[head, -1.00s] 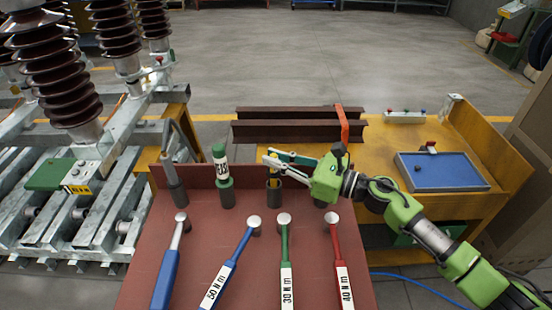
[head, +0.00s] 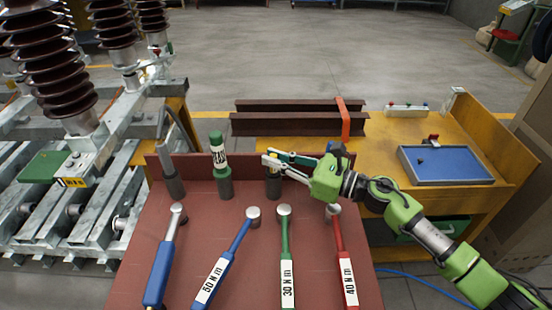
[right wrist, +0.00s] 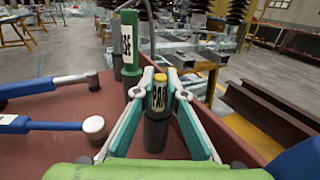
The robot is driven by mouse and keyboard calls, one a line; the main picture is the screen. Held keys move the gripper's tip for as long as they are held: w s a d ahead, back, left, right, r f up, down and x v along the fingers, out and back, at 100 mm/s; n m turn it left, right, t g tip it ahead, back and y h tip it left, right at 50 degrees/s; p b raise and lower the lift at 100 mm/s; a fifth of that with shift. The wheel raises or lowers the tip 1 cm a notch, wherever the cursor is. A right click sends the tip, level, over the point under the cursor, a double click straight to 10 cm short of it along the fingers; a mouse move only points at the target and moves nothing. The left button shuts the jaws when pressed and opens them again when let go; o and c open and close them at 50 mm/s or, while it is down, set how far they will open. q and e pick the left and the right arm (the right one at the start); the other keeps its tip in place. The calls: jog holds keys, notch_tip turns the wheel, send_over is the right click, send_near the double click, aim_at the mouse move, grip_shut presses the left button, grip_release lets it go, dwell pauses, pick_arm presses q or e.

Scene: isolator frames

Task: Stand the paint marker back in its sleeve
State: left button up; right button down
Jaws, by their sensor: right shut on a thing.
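The paint marker (right wrist: 159,97) has a yellow top and a dark-lettered label. It stands roughly upright in line with a dark grey sleeve (right wrist: 156,134), its lower end at the sleeve's mouth; I cannot tell how deep it sits. The sleeve also shows at the back of the red bench in the head view (head: 273,189), where my gripper mostly hides the marker. My right gripper (head: 268,159) reaches in from the right and is shut on the marker, with a fingertip on each side in the right wrist view (right wrist: 160,82). My left gripper is out of view.
A green-capped cylinder (head: 218,153) stands in a neighbouring sleeve, left of the marker. A grey tool (head: 172,150) leans in a sleeve farther left. Several torque wrenches, such as the green one (head: 286,248), lie in front. Steel beams (head: 290,123) lie behind.

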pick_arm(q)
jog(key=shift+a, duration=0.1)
pick_arm(e)
jog(key=c, duration=2)
grip_release()
jog(key=shift+d, duration=0.1)
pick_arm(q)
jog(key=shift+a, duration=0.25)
pick_arm(e)
jog(key=shift+v, duration=3.9)
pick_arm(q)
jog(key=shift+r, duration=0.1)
pick_arm(e)
jog(key=shift+r, duration=0.1)
